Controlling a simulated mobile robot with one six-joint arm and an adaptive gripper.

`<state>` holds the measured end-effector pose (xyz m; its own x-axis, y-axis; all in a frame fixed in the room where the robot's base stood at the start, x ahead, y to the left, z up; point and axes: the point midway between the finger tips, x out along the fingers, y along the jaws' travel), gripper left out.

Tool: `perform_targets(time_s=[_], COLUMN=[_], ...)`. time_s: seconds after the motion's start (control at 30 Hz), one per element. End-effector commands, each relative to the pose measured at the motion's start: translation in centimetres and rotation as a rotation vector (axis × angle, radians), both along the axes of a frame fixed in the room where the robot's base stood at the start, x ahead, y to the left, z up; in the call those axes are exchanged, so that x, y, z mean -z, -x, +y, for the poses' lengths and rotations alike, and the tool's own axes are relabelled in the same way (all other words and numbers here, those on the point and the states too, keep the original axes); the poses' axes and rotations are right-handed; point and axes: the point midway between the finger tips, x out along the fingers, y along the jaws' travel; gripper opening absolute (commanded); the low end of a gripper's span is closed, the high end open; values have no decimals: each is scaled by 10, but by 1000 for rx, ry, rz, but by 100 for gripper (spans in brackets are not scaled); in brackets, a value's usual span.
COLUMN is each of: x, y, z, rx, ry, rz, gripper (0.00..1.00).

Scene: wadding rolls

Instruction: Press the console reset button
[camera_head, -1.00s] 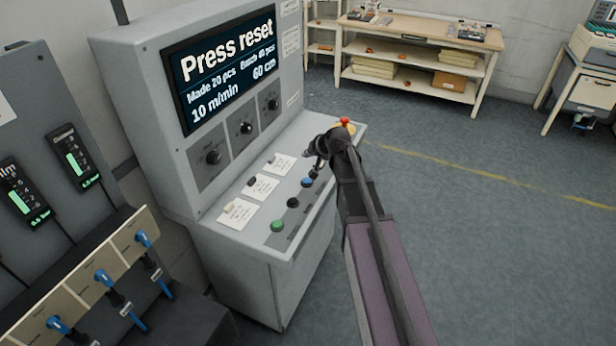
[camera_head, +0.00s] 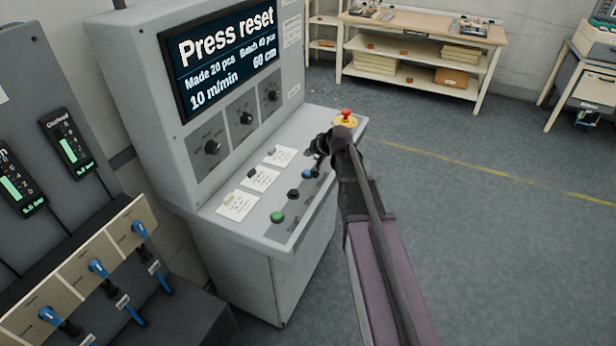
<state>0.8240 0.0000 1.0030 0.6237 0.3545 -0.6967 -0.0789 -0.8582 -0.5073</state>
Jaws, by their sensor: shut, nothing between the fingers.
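The grey console (camera_head: 240,215) stands at centre left. Its screen (camera_head: 222,62) reads "Press reset". On its sloped desk, a green button (camera_head: 277,217), a black button (camera_head: 293,194) and a blue button (camera_head: 307,173) lie in a row. The printed label beside the green one seems to read "Start"; the other labels are too small or covered.
A red mushroom button on a yellow base (camera_head: 345,122) stands close behind my gripper. White cards (camera_head: 238,205) and dark knobs (camera_head: 212,147) are on the console. Blue-handled levers (camera_head: 98,267) are at left.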

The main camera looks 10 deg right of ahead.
Motion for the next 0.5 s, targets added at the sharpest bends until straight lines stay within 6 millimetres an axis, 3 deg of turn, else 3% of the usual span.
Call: perform_targets(time_s=[0.03,0.5], x=[9,46], y=[0,0], z=[0,0], rx=[0,0], ry=[0,0], rz=[0,0], gripper=[0,0])
